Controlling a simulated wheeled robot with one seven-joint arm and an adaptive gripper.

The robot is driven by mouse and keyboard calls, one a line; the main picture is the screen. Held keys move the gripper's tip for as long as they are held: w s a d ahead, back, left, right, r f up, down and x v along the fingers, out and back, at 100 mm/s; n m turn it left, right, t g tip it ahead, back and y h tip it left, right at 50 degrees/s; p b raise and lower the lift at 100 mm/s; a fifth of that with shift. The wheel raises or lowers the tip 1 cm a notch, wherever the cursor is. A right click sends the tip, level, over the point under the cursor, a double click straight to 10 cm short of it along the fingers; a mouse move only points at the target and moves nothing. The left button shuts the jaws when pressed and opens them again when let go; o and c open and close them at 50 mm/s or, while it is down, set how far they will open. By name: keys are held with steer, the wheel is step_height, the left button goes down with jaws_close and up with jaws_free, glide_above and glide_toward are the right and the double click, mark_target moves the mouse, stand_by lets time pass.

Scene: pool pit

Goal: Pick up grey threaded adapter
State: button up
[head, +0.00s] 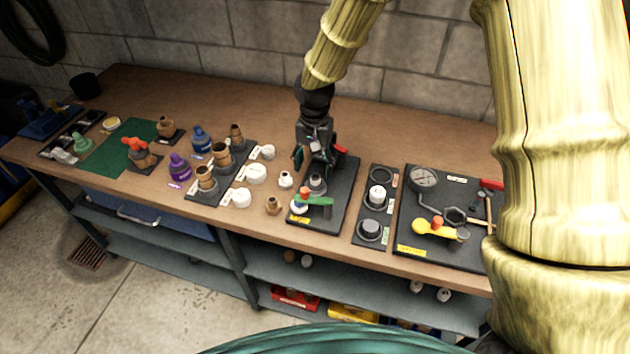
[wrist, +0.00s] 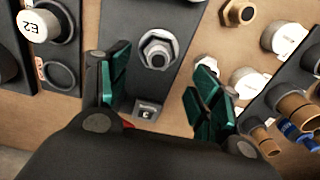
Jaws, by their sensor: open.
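The grey threaded adapter (wrist: 157,50) stands on a dark board, with a hex-shaped collar and a round open top in the wrist view. In the head view it is the small grey piece (head: 318,183) just below my gripper (head: 317,166). My gripper is open and empty. In the wrist view its two green-padded fingers (wrist: 162,78) are spread wide, left and right, and the adapter lies between their lines, a little beyond the tips. The fingers do not appear to touch it. Part of the board is hidden behind my gripper.
A small white fitting (wrist: 207,66) is near the right finger. Black-and-white caps (head: 377,195) stand on the board to the right. A pressure gauge (head: 424,178) lies farther right.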

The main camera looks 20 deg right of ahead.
mark_target(316, 176)
steer(key=shift+s+f+p, duration=0.2)
steer(key=shift+f+p, duration=0.3)
steer(key=shift+f, duration=0.05)
steer(key=shift+f+p, duration=0.8)
steer(key=shift+f, duration=1.3)
steer(key=shift+d, duration=0.1)
steer(key=shift+s, duration=0.1)
jaws_close()
